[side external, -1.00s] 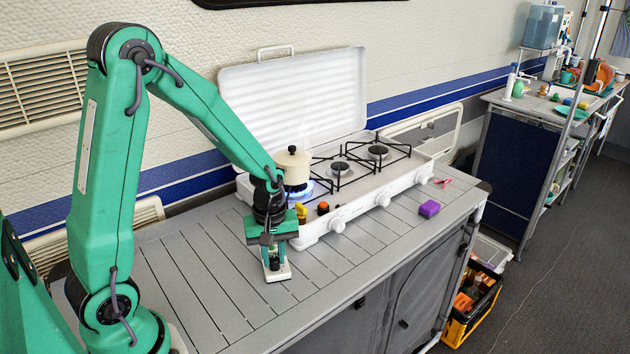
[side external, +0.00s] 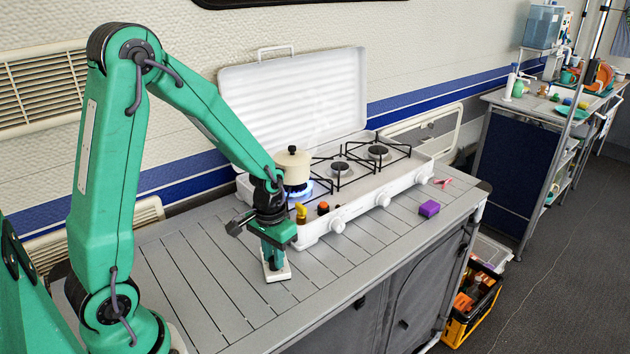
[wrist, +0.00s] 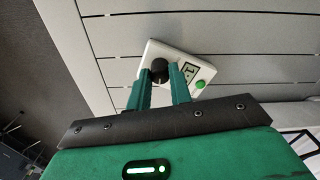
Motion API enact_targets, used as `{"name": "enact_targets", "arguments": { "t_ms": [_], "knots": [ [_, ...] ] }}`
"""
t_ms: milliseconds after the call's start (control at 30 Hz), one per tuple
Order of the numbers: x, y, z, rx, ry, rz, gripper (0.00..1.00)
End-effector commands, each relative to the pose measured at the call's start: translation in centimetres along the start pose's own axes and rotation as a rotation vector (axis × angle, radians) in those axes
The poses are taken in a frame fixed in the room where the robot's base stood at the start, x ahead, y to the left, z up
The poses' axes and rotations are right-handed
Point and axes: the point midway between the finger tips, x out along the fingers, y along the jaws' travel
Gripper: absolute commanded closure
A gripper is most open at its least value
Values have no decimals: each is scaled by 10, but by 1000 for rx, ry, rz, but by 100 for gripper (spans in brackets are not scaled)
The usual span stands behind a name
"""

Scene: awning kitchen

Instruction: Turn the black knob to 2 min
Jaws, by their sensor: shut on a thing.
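The white timer (wrist: 205,72) lies flat on the slatted counter, tilted in the wrist view. Its black knob (wrist: 159,68) stands between the two green fingers of my gripper (wrist: 160,73), which is shut on it. A small display (wrist: 189,71) beside the knob shows what looks like a 1; the rest is hard to read next to the finger. A green button (wrist: 200,85) is at the timer's right end. In the side view the timer (side external: 275,278) sits near the counter's front edge, below my gripper, and the knob is hidden.
A white stove (side external: 385,190) stands behind and right, with a cream pot (side external: 293,167) over a blue flame. A yellow item (side external: 301,211) and an orange-topped item (side external: 323,208) stand close to my gripper. The counter (side external: 200,270) left is clear.

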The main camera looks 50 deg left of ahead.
Motion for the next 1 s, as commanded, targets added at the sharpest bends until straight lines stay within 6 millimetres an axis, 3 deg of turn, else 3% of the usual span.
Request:
{"name": "enact_targets", "arguments": {
  "t_ms": [400,967,1000],
  "knots": [
    [0,0,-1,261,2,0,100],
    [0,0,-1,304,2,0,100],
    [0,0,-1,304,2,0,75]
  ]
}}
